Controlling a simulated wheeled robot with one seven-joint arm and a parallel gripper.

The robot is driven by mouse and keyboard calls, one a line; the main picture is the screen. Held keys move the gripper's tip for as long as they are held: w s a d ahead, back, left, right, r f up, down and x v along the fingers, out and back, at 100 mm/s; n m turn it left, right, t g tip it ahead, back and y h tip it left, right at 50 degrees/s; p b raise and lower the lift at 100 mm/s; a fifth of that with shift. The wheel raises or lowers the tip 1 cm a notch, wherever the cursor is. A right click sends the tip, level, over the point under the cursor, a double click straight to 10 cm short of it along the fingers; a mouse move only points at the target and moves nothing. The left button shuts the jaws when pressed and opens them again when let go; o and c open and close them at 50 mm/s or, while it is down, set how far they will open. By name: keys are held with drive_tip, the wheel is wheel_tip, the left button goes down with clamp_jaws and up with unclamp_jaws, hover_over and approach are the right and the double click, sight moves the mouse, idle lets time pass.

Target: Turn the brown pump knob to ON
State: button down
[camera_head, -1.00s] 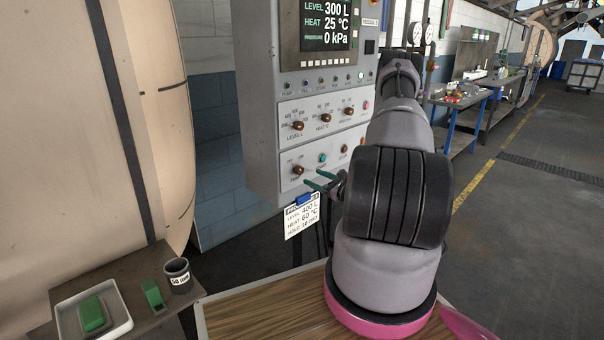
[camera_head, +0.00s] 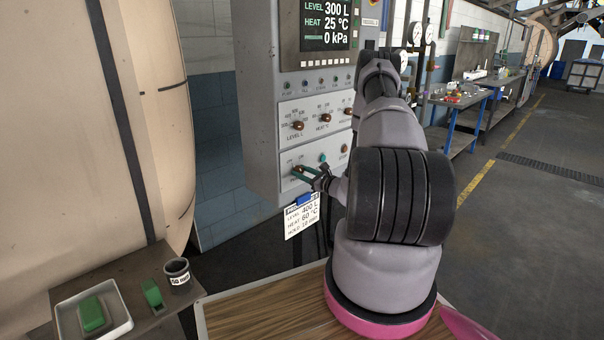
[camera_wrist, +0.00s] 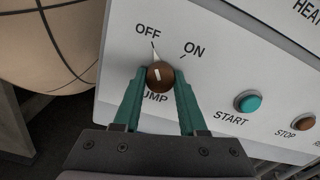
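The brown pump knob (camera_wrist: 160,76) is on the grey control panel, below the OFF and ON labels. Its pale mark and the line above it lean to the OFF side. In the wrist view, the green fingers of my gripper (camera_wrist: 159,73) stand on either side of the knob, with little or no gap; I cannot tell whether they touch it. They look spread rather than closed. In the head view, my gripper (camera_head: 301,173) is at the lower left of the panel (camera_head: 259,130) and hides most of the pump knob.
The teal START button (camera_wrist: 247,101) and brown STOP button (camera_wrist: 304,122) are right of the knob. More brown knobs, such as the level knob (camera_head: 298,125), sit above. A recipe card (camera_head: 302,219) hangs below the panel. A side table with a tray (camera_head: 122,326) is at lower left.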

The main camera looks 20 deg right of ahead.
drive_tip(key=shift+m, duration=0.4)
drive_tip(key=m, duration=0.5)
drive_tip(key=shift+m, duration=0.4)
drive_tip(key=m, duration=0.3)
drive_tip(key=shift+m, duration=2.1)
drive_tip(key=shift+c, duration=2.2)
unclamp_jaws()
drive_tip(key=shift+s, duration=0.15)
drive_tip(key=v, duration=1)
drive_tip(key=shift+s, duration=0.3)
